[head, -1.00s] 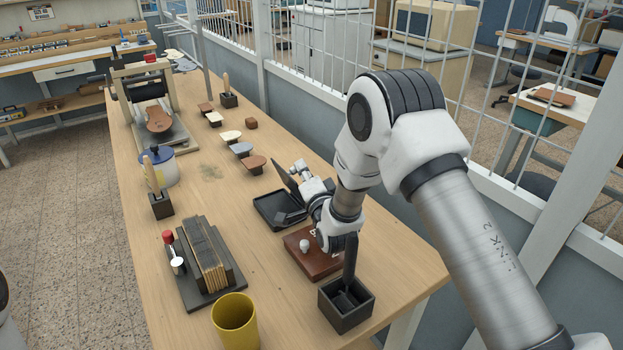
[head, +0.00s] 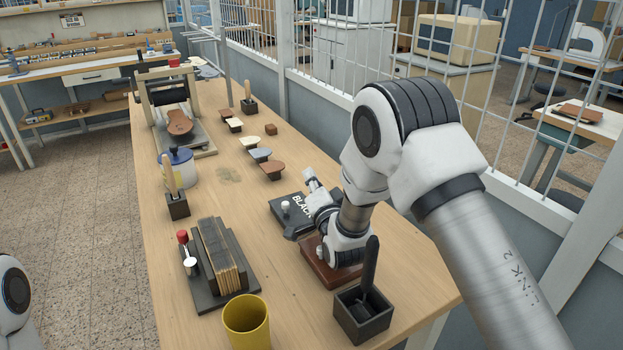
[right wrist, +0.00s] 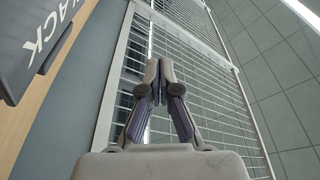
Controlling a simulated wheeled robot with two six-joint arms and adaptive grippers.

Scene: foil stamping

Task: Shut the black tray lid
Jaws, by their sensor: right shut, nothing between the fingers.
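The black tray lid (head: 287,208), with a white knob and white BLACK lettering, lies down over its tray and looks flat. Part of it is hidden behind my right arm, so I cannot tell if its far edge is fully seated. In the right wrist view the lid (right wrist: 25,45) shows at the upper left with part of its lettering. My right gripper (head: 309,174) is beside the lid at its far right, apart from it as far as I can see. Its fingertips (right wrist: 158,72) are together and empty. My left gripper is out of view; only part of my left arm shows.
A brown box (head: 322,272) sits under my right wrist, with a black holder (head: 362,318) in front. A yellow cup (head: 246,322) and a dark rack (head: 222,262) stand nearer left. A white mesh fence (head: 345,80) runs along the table's right side.

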